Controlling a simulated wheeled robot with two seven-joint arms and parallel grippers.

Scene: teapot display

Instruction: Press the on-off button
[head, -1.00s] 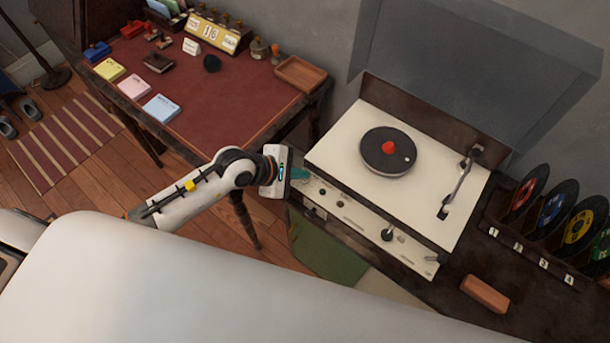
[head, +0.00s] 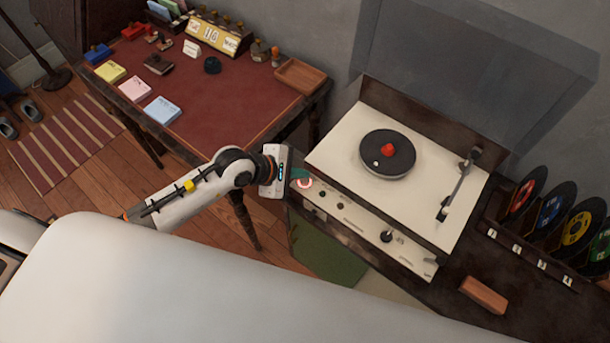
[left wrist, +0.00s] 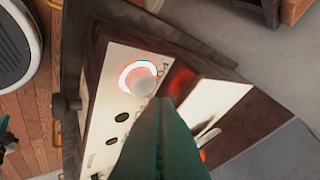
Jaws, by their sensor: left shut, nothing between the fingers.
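The on-off button (head: 304,183) is a round knob at the left end of the record player's front panel (head: 345,215). A glowing pinkish-red ring surrounds it; it also shows in the left wrist view (left wrist: 140,84). My left gripper (head: 300,174) has green fingers, shut and empty, at the panel's left end right by the button. In the left wrist view the fingers (left wrist: 160,125) reach up just beside the button; I cannot tell whether they touch it. The record player (head: 330,150) has its lid raised. My right gripper is not in view.
The platter (head: 388,153) has a red centre and a white dot. The tonearm (head: 458,185) rests at its right. Several records (head: 550,207) stand in a rack at right, with a brown block (head: 484,294) in front. A red-topped desk (head: 220,90) stands at left.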

